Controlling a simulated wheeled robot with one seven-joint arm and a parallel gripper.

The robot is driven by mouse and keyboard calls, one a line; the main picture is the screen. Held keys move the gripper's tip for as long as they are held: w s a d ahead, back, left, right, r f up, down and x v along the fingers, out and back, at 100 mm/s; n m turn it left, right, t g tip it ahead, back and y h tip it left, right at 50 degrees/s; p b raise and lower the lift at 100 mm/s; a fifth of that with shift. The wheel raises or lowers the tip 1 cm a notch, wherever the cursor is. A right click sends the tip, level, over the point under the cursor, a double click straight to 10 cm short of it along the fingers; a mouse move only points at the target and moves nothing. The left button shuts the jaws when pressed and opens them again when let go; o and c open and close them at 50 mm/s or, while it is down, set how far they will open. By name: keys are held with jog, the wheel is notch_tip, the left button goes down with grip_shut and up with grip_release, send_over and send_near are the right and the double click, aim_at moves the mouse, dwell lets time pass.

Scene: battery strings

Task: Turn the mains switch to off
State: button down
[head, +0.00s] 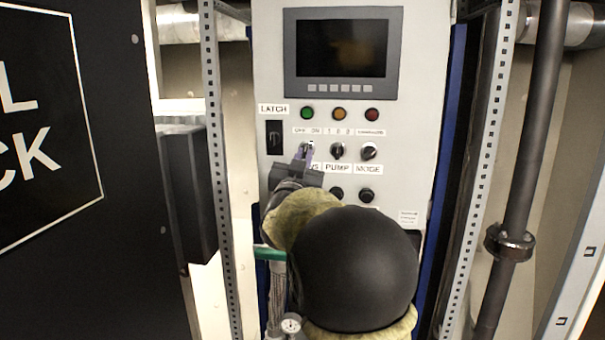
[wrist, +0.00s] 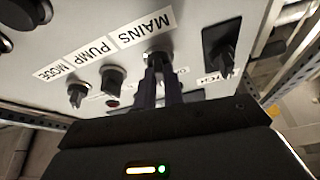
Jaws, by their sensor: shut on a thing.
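The mains switch (wrist: 157,57) is a dark rotary knob above the label "MAINS" on a light grey control panel (head: 425,60). In the head view my gripper (head: 304,152) reaches up to it from below and covers most of the knob and part of its label. In the wrist view, where the panel appears upside down, my gripper (wrist: 160,75) has its two fingers closed around the knob. The knob's pointer direction is hidden by the fingers. The "OFF ON" marking (head: 308,131) shows just above the switch in the head view.
Right of the switch are the pump knob (head: 337,150) and the mode knob (head: 369,151). A black latch handle (head: 274,138) is close on the left. Indicator lamps and a dark screen (head: 342,47) sit above. A perforated post (head: 216,150) stands left of the panel.

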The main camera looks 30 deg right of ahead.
jog(key=n+t+y+b, duration=0.1)
jog(key=n+y+b, duration=0.1)
jog(key=n, duration=0.3)
jog(key=n+y+b, duration=0.2)
jog(key=n+b, duration=0.1)
jog(key=n, duration=0.2)
jog(key=n+t+y+b, duration=0.1)
jog(key=n+y+b, duration=0.1)
jog(key=n, duration=0.3)
jog(key=shift+s+d+t+y+b, duration=0.2)
jog(key=shift+d+t+y+b, duration=0.15)
jog(key=shift+y, duration=0.25)
jog(key=shift+r+n, duration=0.1)
jog(key=shift+n, duration=0.2)
jog(key=c, duration=1.5)
grip_release()
jog(key=shift+s, duration=0.1)
